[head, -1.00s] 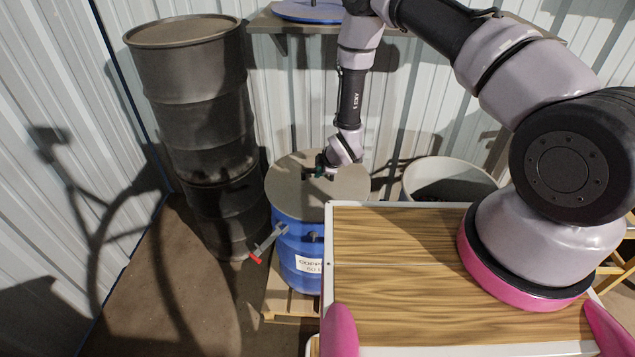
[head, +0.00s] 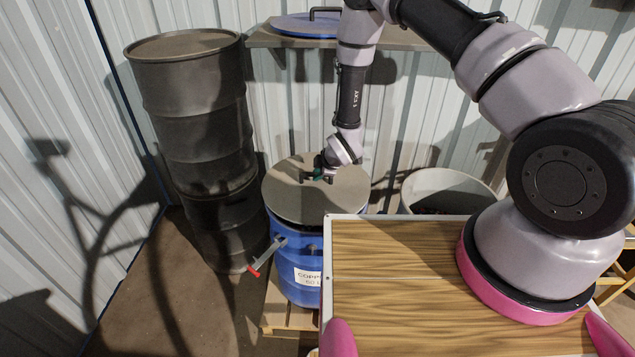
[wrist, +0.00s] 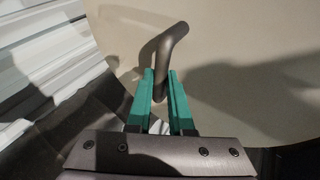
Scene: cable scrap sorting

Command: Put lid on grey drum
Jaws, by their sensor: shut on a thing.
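A round grey lid (head: 300,203) is over the top of the blue drum (head: 285,250). It covers most of the drum's mouth and looks slightly raised, though the gap is hard to judge. My gripper (head: 318,176) is shut on the lid's bar handle; the wrist view shows the green fingers (wrist: 160,88) around one end of the handle (wrist: 172,40), with the lid (wrist: 235,45) beneath. The grey drum (head: 425,192) stands open to the right, behind the wooden board, with dark contents partly visible and its lower body hidden.
A blue lid (head: 290,28) with a black handle lies on the wall shelf (head: 262,40). Stacked dark drums (head: 190,95) stand at left. A red-tipped lever (head: 265,257) sticks out from the blue drum, which stands on a pallet (head: 285,317). The wooden board (head: 400,270) is bare in front.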

